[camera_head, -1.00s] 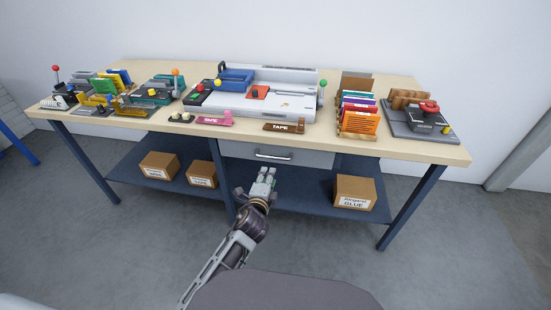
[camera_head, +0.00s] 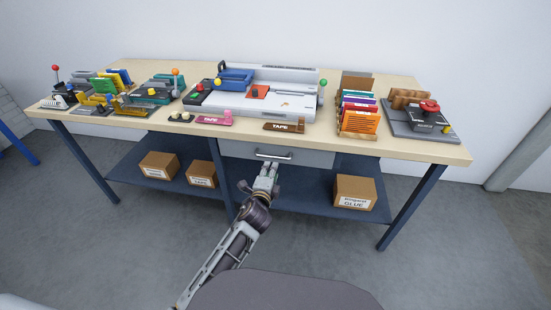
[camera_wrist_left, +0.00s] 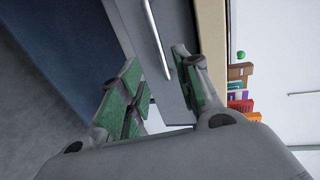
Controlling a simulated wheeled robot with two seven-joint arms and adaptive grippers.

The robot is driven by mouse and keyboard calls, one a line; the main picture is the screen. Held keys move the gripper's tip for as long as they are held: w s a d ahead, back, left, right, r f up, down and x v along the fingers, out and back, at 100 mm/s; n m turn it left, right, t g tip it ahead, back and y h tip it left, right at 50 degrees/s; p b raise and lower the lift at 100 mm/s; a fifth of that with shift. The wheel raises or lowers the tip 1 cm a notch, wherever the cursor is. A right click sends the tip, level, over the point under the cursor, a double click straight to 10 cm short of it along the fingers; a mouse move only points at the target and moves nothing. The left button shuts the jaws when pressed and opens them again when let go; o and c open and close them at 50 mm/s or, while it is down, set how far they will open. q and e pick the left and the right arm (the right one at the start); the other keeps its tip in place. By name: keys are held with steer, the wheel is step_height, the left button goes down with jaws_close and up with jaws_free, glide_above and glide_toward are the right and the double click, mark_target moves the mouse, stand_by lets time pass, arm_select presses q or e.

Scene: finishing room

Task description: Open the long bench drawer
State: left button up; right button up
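The grey bench drawer (camera_head: 310,157) is closed under the tabletop, with a silver bar handle (camera_head: 274,155) on its front. My left gripper (camera_head: 267,170) is just below and in front of the handle. In the left wrist view, the gripper (camera_wrist_left: 155,80) is open, its green-padded fingers apart. The handle (camera_wrist_left: 157,35) shows there between the fingers, its near end close to the right-hand finger. I cannot tell whether they touch. My right gripper is in neither view.
The workbench top (camera_head: 240,134) carries a large binding machine (camera_head: 290,90), tape dispensers and a rack of coloured folders (camera_head: 358,115). On the blue lower shelf (camera_head: 300,200) stand cardboard boxes, including a glue box (camera_head: 354,190) at right. The floor in front is clear.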

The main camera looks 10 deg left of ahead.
mark_target(276, 157)
arm_select(q)
steer(key=shift+b+x, duration=1.05)
steer(key=shift+x, duration=4.4)
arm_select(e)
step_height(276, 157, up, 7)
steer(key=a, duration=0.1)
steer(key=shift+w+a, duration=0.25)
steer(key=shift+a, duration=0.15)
arm_select(q)
steer(key=shift+c, duration=0.6)
jaws_close()
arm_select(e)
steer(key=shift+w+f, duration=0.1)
